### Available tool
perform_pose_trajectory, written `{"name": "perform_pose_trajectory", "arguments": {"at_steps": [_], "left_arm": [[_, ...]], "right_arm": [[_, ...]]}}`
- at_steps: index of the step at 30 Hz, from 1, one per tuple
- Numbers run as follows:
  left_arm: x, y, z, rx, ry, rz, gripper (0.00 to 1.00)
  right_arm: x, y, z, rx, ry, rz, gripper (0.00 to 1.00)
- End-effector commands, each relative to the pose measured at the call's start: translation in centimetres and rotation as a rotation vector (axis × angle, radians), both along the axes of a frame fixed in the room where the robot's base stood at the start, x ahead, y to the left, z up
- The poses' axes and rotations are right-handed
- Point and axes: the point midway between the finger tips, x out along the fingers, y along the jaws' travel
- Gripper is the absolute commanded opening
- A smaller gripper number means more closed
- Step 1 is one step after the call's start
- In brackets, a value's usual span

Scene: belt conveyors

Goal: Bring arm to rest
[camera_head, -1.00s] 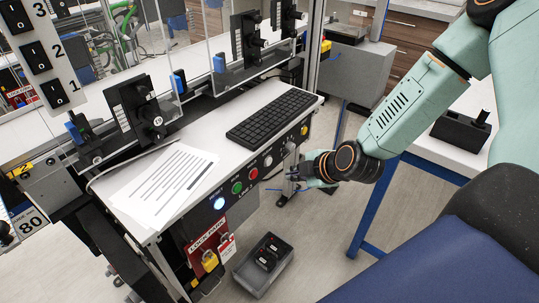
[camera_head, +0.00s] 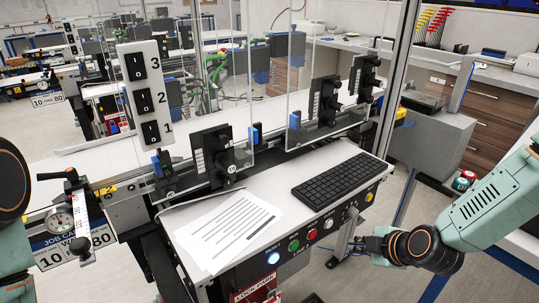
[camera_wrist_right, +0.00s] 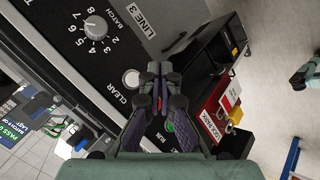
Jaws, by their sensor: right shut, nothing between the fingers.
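My right gripper (camera_head: 372,245) is at the right end of the conveyor's front control panel (camera_head: 330,222) in the head view, pointing left. In the right wrist view its fingers (camera_wrist_right: 158,72) are together with nothing between them, in front of the panel. The panel carries a white button marked CLEAR (camera_wrist_right: 131,77), a knob marked BATCH (camera_wrist_right: 95,27) and a green button (camera_wrist_right: 169,126) partly hidden by a finger. In the head view a lit blue-white button (camera_head: 273,258) is at the panel's left. Parts of my left arm show at the left edge; its gripper is out of frame.
A keyboard (camera_head: 340,182) and printed sheet (camera_head: 228,229) lie on the white console top. Clear guard panels and black clamps stand behind it. A numbered switch post (camera_head: 146,100) is at left. Red lockout tags and a padlock (camera_wrist_right: 234,117) hang below the panel.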

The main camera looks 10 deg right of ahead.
Motion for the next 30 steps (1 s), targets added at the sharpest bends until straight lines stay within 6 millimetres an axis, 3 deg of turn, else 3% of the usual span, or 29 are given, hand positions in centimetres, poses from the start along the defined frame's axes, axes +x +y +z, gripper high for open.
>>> {"name": "perform_pose_trajectory", "arguments": {"at_steps": [4, 8, 13, 17, 23, 30], "left_arm": [[0.0, 0.0, 0.0, 0.0, 0.0, 0.0, 0.4], [0.0, 0.0, 0.0, 0.0, 0.0, 0.0, 0.4], [0.0, 0.0, -0.1, 0.0, 0.0, 0.0, 0.4], [0.0, 0.0, -0.5, 0.0, 0.0, 0.0, 0.4], [0.0, 0.0, -1.4, 0.0, 0.0, 0.0, 0.4], [0.0, 0.0, -3.1, 0.0, 0.0, 0.0, 0.4]], "right_arm": [[0.0, 0.0, 0.0, 0.062, 0.01, -0.063, 0.0], [-0.2, 0.0, -0.1, 0.23, 0.046, -0.245, 0.0], [-1.6, 1.1, -0.7, 0.472, 0.133, -0.513, 0.0], [-3.7, 2.7, -2.4, 0.609, 0.232, -0.706, 0.0], [-9.1, 5.6, -6.5, 0.723, 0.41, -1.014, 0.0], [-19.5, 8.6, -12.3, 0.623, 0.61, -1.296, 0.0]]}}
